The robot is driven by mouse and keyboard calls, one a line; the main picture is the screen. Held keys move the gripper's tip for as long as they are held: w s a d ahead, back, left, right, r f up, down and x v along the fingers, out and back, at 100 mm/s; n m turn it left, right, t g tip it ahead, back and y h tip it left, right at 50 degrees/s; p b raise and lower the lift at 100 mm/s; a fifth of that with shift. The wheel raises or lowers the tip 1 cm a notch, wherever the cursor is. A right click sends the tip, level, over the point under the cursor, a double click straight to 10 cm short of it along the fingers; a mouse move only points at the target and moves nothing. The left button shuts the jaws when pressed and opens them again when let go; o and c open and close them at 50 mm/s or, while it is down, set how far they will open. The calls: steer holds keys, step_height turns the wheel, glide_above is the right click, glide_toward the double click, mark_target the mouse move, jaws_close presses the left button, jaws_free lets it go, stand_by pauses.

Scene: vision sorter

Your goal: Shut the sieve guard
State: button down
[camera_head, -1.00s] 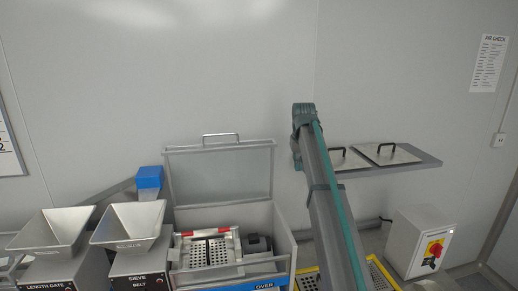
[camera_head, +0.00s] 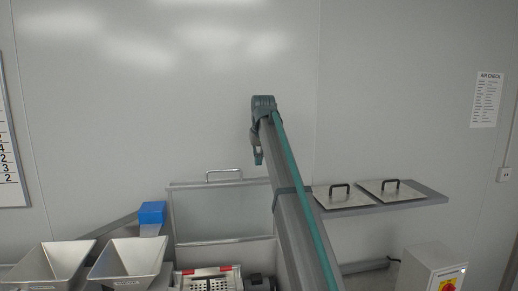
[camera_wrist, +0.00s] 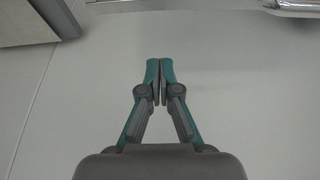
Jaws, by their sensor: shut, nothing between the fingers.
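The sieve guard (camera_head: 222,213) is a framed, see-through panel standing upright, open, at the back of the sieve box. Its bar handle (camera_head: 223,172) is on the top edge. My gripper (camera_head: 258,157) is in front of the wall, just right of the handle and above the guard's top right corner in the head view. My arm covers the guard's right edge. The wrist view shows the fingers (camera_wrist: 159,76) closed together with nothing between them. The sieve plate (camera_head: 208,283), with holes and red-marked ends, shows below the guard.
Two hoppers (camera_head: 128,262) and a blue block (camera_head: 152,212) stand to the left. A shelf (camera_head: 425,196) with two handled plates (camera_head: 338,197) is on the right wall. A switch box (camera_head: 428,266) stands lower right. The wall above is clear.

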steer(key=f+p, duration=0.1)
steer(key=s+f+p, duration=0.1)
steer(key=s+f, duration=0.1)
steer(key=shift+s+d+f+p, duration=0.25)
steer(key=shift+f+p, duration=0.15)
steer(key=shift+s, duration=0.1)
